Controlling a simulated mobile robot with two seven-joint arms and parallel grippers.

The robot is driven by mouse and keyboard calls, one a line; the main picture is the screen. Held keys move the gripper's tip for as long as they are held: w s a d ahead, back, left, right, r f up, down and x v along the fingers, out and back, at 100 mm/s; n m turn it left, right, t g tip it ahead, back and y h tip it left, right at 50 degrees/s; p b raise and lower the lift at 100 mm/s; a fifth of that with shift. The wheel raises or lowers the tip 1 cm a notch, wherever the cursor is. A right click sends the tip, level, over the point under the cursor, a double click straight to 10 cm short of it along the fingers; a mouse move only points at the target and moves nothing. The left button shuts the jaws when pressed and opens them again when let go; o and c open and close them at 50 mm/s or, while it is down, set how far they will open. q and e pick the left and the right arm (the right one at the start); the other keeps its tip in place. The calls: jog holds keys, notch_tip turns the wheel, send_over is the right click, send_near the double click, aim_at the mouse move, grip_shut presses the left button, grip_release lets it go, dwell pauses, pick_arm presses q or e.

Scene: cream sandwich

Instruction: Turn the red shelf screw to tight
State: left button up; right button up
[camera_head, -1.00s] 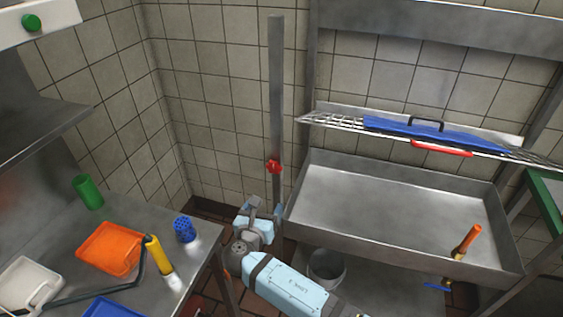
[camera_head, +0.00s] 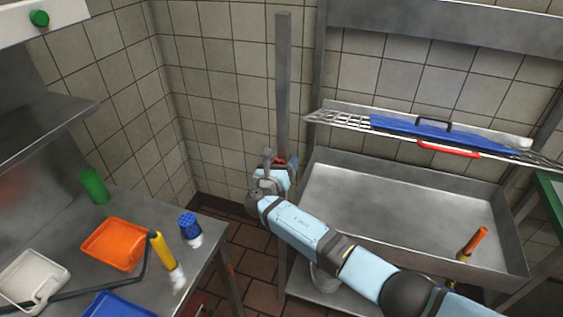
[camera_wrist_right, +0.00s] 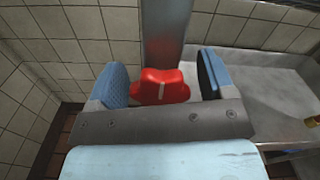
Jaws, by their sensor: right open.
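The red shelf screw (camera_wrist_right: 160,86) is a lobed knob with a pale line on it, mounted on a grey upright post (camera_wrist_right: 163,30). In the right wrist view it sits between the two blue-padded fingers of my right gripper (camera_wrist_right: 162,82). The fingers are open, with the left one close to the knob and a gap on the right. In the head view my right gripper (camera_head: 276,162) is at the post (camera_head: 283,80) and hides most of the red screw (camera_head: 292,161). My left gripper is out of view.
A steel sink (camera_head: 400,205) stands right of the post, with a wire shelf (camera_head: 345,120) above it holding a blue item (camera_head: 430,130). A steel table (camera_head: 205,250) at left holds an orange tray (camera_head: 115,244), a green cup (camera_head: 94,187) and a yellow-handled tool (camera_head: 162,251).

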jog(key=shift+w+d, duration=0.1)
jog(key=shift+w, duration=0.15)
jog(key=c, duration=0.9)
jog(key=shift+f+m+b, duration=0.25)
jog(key=shift+m+b, duration=0.05)
jog(key=shift+b, duration=0.2)
jog(key=m+b, duration=0.2)
jog(key=m, duration=0.1)
jog(key=shift+b, duration=0.3)
jog(key=shift+r+m, duration=0.15)
jog(key=shift+m, duration=0.15)
jog(key=shift+r, duration=0.1)
jog(key=o, duration=0.9)
